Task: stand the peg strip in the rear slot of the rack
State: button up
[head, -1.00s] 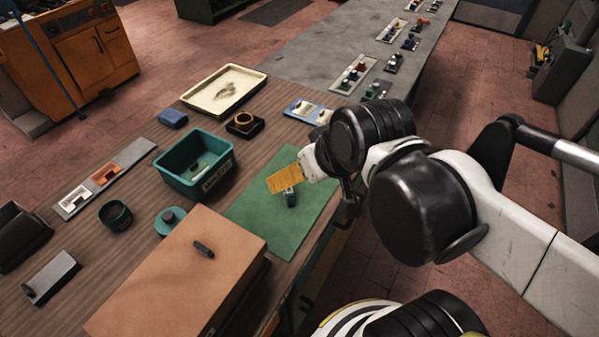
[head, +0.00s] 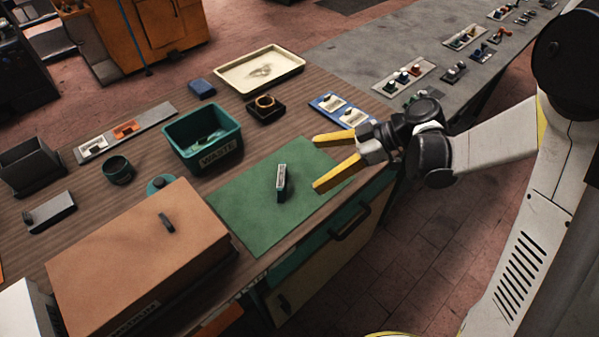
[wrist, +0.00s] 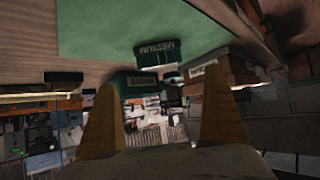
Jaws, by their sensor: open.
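My gripper (head: 325,160) is open and empty, its two yellow fingers spread above the right edge of the green mat (head: 245,215). The fingers also show in the wrist view (wrist: 160,125), with nothing between them. A small dark green piece (head: 281,182) with a pale lettered face stands on the mat, left of the fingers and apart from them. In the wrist view, this piece (wrist: 157,52) reads "MEDIUM". I cannot tell whether it is the rack, the peg strip or both together; no slots can be made out.
A green waste bin (head: 204,160) stands behind the mat and a large brown box (head: 130,255) at its front left. A black holder (head: 35,168) is at far left. A blue panel (head: 342,111) and cream tray (head: 259,70) lie behind. The mat around the piece is clear.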

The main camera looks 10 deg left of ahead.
aim_at(284, 175)
jog(key=b+x, duration=0.3)
jog(key=x, duration=0.8)
jog(key=shift+w+b, duration=0.15)
jog(key=shift+b, duration=0.2)
jog(key=shift+d+r, duration=0.1)
jog(key=shift+r, duration=0.05)
jog(key=c, duration=1.1)
